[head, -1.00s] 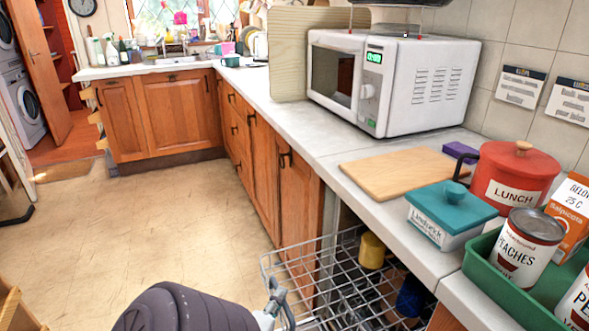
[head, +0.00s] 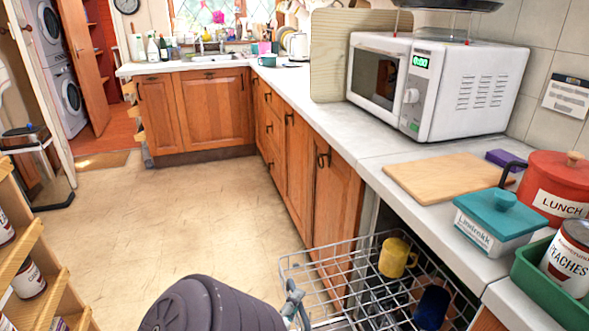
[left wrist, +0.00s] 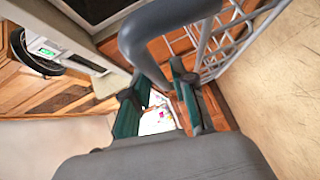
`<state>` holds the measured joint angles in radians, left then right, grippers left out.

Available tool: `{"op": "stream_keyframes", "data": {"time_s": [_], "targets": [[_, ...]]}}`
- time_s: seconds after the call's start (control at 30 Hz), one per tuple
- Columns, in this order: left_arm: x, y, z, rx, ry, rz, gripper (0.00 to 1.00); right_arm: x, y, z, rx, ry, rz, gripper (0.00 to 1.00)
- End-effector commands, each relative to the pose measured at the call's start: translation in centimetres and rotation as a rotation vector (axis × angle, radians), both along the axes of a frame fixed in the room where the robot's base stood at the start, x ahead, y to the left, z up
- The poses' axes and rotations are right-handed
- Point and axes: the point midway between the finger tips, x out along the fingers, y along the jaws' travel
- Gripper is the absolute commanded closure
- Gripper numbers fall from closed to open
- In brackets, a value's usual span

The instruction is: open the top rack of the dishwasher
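The wire top rack (head: 330,258) is out from under the counter. It holds a yellow mug (head: 396,257) and a dark blue cup (head: 432,306). My left gripper (head: 294,298) is at the rack's outer left side, partly hidden by my dark arm. In the left wrist view, the two fingers of my left gripper (left wrist: 160,105) stand apart with a gap between them. The rack's wires (left wrist: 222,40) run just beyond the fingers. A thick grey curved bar passes close to them; I cannot tell whether it is rack. My right gripper is not in view.
The counter (head: 335,140) above carries a microwave (head: 465,90), a cutting board (head: 450,180), a teal-lidded box (head: 495,222) and a red canister (head: 555,190). Wooden shelves with cans (head: 30,275) stand at the lower left. The floor (head: 180,215) between is clear.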

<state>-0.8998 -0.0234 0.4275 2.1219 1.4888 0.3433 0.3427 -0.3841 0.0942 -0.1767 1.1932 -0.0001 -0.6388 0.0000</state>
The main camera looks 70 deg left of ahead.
Motion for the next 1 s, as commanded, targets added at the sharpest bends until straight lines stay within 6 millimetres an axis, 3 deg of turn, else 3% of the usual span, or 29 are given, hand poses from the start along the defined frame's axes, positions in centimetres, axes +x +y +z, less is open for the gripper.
{"op": "stream_keyframes", "data": {"time_s": [0.37,0.8,1.0], "targets": [[-0.2,-0.1,0.1,0.002,0.0,0.002,0.61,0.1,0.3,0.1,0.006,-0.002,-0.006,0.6],[-5.0,-4.2,0.9,0.001,0.003,0.001,0.61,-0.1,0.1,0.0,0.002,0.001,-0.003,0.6],[-5.7,-4.8,1.1,0.002,0.0,0.001,0.61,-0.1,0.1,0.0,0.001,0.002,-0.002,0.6]]}}
